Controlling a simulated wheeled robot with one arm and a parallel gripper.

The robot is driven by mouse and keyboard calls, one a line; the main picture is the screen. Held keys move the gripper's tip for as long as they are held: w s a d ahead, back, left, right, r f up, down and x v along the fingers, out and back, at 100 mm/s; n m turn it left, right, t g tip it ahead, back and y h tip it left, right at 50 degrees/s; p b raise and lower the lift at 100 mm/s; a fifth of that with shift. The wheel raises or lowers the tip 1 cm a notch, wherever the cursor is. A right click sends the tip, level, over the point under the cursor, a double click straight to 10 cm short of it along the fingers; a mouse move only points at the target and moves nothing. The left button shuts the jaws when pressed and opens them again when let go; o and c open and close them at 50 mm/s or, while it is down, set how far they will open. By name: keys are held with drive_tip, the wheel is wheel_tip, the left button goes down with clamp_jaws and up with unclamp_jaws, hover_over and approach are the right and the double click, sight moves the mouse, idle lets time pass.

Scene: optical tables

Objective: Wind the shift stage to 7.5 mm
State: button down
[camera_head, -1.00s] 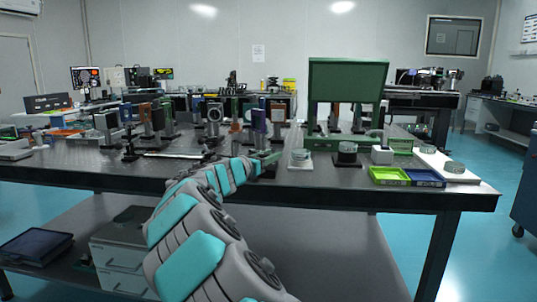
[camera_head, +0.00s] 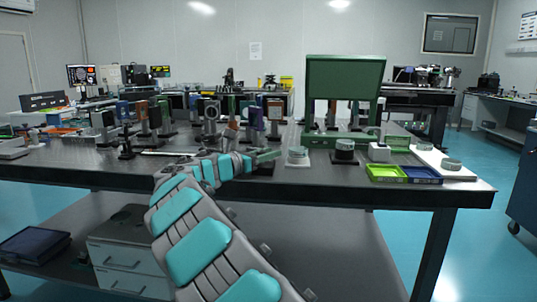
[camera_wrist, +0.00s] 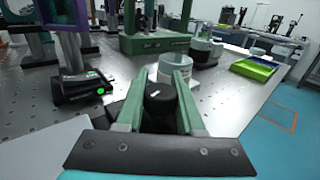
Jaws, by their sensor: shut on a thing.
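A round black knob (camera_wrist: 160,104) with a short white mark on top sits between the two green fingers of my gripper (camera_wrist: 164,78) in the wrist view. My gripper is shut on it, and the fingers lie on its left and right sides. In the head view my gripper (camera_head: 266,157) is at the table's front edge, and the knob is too small to tell there.
Yellow-green (camera_head: 387,173) and blue (camera_head: 423,175) trays lie at the right. Several mounted optics (camera_head: 210,115) and a green panel (camera_head: 345,83) stand behind. The dark table (camera_head: 330,186) has bare patches.

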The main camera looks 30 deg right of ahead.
drive_tip(key=c, duration=0.5)
unclamp_jaws()
drive_tip(key=shift+v, duration=3.85)
